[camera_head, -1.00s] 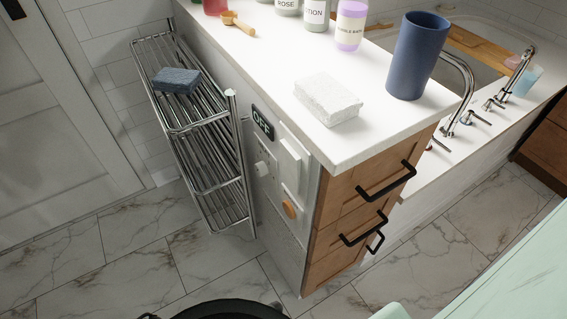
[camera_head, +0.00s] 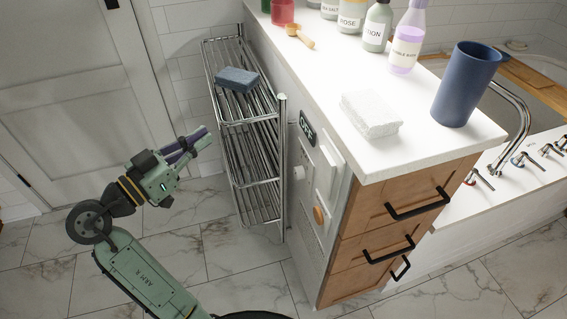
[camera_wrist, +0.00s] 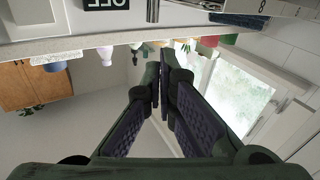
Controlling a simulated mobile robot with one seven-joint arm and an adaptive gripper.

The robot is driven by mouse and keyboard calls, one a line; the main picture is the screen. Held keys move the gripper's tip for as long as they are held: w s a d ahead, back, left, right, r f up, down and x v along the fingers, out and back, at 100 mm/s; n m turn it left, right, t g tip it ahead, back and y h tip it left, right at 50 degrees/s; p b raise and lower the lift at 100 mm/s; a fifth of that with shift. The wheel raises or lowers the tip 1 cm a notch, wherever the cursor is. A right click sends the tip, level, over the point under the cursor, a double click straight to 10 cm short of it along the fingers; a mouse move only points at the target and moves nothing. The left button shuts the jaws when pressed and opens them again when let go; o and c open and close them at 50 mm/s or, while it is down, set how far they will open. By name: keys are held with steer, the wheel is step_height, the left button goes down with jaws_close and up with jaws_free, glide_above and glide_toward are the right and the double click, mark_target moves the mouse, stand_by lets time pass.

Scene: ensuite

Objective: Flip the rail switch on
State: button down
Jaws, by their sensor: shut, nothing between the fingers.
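A dark sign reading OFF (camera_head: 307,128) is on the side panel of the counter, and its edge shows upside down in the wrist view (camera_wrist: 106,4). Below it are a white rocker-like plate (camera_head: 326,178), a white knob (camera_head: 299,173) and an orange knob (camera_head: 318,215). I cannot tell which is the rail switch. The chrome towel rail (camera_head: 262,165) stands just left of the panel. My gripper (camera_head: 202,140) is shut and empty, left of the rail and apart from the panel. Its fingers also show in the wrist view (camera_wrist: 160,72).
A blue-grey folded cloth or sponge (camera_head: 238,79) lies on the rail's top. The white counter (camera_head: 420,150) holds a blue cup (camera_head: 466,85), a white block (camera_head: 371,115) and several bottles. Drawer handles (camera_head: 418,204) stick out at the front. Floor is clear left of the rail.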

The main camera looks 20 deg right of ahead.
mark_target(324, 160)
steer(key=s+d+f+m+g+h, duration=0.3)
steer(key=s+d+m+g, duration=0.2)
steer(key=s+m+g, duration=0.2)
steer(key=s+g, duration=0.2)
steer(key=s, duration=0.1)
steer(key=shift+d+f, duration=0.3)
steer(key=shift+d, duration=0.1)
steer(key=d+p, duration=0.1)
steer(key=d, duration=0.3)
steer(key=d+r+p, duration=0.1)
steer(key=d+p, duration=0.1)
steer(key=d, duration=0.2)
steer(key=d+p, duration=0.1)
steer(key=d, duration=0.3)
steer(key=shift+w+d+r, duration=0.2)
steer(key=shift+d, duration=0.15)
steer(key=shift+d+f+p, duration=0.1)
steer(key=shift+d+p, duration=0.25)
steer(key=shift+d, duration=0.25)
steer(key=shift+d, duration=0.1)
